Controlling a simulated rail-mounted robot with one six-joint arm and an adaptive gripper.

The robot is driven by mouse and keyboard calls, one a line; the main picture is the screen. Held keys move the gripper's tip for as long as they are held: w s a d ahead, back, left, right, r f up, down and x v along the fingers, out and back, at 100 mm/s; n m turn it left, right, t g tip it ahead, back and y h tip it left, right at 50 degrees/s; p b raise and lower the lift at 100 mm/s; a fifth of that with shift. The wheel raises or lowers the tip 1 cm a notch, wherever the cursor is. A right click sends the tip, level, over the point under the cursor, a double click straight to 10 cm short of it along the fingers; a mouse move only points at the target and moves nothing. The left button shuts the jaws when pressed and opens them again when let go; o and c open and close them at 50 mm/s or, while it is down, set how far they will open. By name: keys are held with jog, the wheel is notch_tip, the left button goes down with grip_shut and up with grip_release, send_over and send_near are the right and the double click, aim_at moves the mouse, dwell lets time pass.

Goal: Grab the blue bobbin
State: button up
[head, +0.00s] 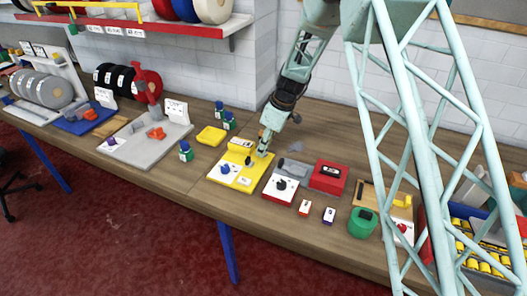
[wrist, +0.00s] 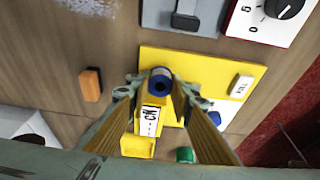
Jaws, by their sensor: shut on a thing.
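The blue bobbin (wrist: 161,79) shows in the wrist view as a short cylinder with a dark centre, end toward the camera. My gripper (wrist: 158,91) has a finger on either side of it and is shut on it. The bobbin is over the yellow board (wrist: 205,72); I cannot tell whether it touches the board. In the head view my gripper (head: 262,150) points down at the back right of the yellow board (head: 236,182), and I cannot make out the bobbin clearly there.
A yellow labelled box (head: 241,145) stands close behind the board. A white-and-red dial unit (head: 279,188) and a red box (head: 328,177) stand to the right. Bare wood (head: 190,185) lies left of the board.

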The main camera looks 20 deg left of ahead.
notch_tip(320, 180, up, 8)
jog(key=shift+r, duration=0.15)
dwell(0.4)
dwell(0.6)
